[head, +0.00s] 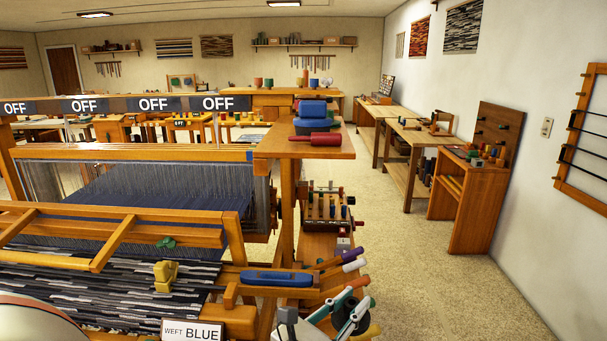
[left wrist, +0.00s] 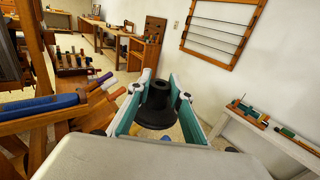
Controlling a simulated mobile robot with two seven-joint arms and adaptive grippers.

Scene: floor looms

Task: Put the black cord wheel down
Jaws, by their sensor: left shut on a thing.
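The black cord wheel (left wrist: 154,114) shows in the left wrist view as a dark, round, flared piece with a hole in its hub. It sits between the teal-and-white fingers of my left gripper (left wrist: 163,78), which is shut on it. The wheel appears held above the floor, apart from any surface. My right gripper is not in view.
The loom (head: 120,236) fills the left side, with a blue shuttle (head: 277,278) on its corner and handles beside it. A low bench with spools (head: 328,207) stands behind. In the left wrist view a white shelf (left wrist: 266,134) is at right. Open floor (head: 440,270) lies right.

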